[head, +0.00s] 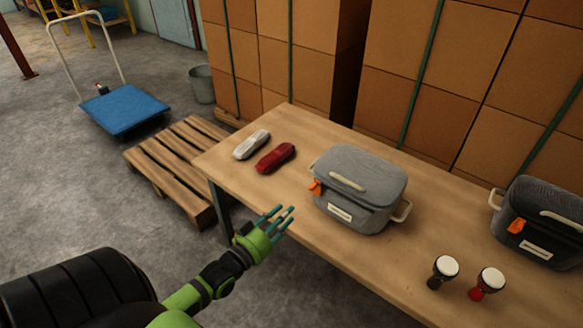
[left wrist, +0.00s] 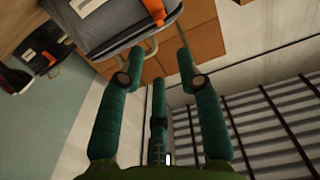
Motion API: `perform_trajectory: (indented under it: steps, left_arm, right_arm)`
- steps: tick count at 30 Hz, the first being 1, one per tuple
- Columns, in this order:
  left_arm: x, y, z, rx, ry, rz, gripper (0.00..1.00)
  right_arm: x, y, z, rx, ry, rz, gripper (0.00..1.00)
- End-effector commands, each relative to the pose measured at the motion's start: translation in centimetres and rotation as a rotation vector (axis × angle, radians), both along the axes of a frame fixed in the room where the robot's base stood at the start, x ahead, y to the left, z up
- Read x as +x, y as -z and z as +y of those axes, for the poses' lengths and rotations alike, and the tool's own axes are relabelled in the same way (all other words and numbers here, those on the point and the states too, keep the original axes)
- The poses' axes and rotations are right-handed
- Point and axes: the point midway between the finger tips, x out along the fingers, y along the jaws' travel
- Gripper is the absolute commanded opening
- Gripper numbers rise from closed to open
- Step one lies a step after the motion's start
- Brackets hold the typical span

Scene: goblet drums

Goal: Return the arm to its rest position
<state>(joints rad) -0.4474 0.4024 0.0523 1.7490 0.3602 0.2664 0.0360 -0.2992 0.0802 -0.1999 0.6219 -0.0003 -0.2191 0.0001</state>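My left gripper (head: 276,217) is in front of the table's (head: 410,275) near edge, towards its left end, with its fingers pointing up and right. In the left wrist view its green fingers (left wrist: 155,70) are spread apart with nothing between them, so it is open and empty. A closed grey bag (head: 350,195) with an orange tag stands on the table to the right of the gripper, apart from it. It also shows at the top of the left wrist view (left wrist: 105,28). My right gripper is not in view.
Two goblet drums, one black (head: 443,271) and one red (head: 487,282), stand on the table near a dark grey bag (head: 545,220). A white case (head: 251,145) and a red case (head: 275,158) lie at the left end. A pallet (head: 180,165) and blue cart (head: 124,107) are beyond.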

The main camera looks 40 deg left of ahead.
Motion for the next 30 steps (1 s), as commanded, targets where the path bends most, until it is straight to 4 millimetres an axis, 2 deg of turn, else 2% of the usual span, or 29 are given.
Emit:
perform_trajectory:
  steps: [8,11,14,17,18,20,21,23,24,27,30]
  left_arm:
    - [0.0,0.4,0.0,0.000,-0.002,0.011,0.35]
    - [-0.5,2.7,0.1,0.005,-0.014,0.076,0.35]
    - [-1.9,7.5,0.0,0.016,-0.033,0.216,0.35]
    - [-4.9,14.1,-0.7,0.032,-0.047,0.412,0.35]
    - [-6.4,16.7,-1.2,0.040,-0.047,0.495,0.35]
    - [-9.1,20.4,-2.0,0.052,-0.043,0.618,0.35]
    - [-11.2,22.6,-2.7,0.060,-0.038,0.700,0.35]
    - [-14.4,25.7,-3.9,0.073,-0.024,0.821,0.35]
    - [-16.8,27.5,-4.7,0.084,-0.013,0.903,0.35]
    - [-23.0,31.0,-6.8,0.111,0.023,1.095,0.35]
    - [-28.6,33.0,-8.6,0.143,0.065,1.257,0.35]
  right_arm:
    - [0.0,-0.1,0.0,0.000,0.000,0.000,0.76]
    - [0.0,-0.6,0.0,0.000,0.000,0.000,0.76]
    - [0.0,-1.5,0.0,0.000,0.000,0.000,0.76]
    - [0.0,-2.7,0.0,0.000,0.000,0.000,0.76]
    - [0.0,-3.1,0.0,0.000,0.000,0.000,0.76]
    - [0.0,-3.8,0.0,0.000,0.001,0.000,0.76]
    - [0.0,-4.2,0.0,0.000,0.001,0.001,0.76]
    - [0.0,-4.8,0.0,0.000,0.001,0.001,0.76]
    - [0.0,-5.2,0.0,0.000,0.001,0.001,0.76]
    - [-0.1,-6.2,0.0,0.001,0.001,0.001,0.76]
    - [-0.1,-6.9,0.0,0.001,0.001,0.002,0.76]
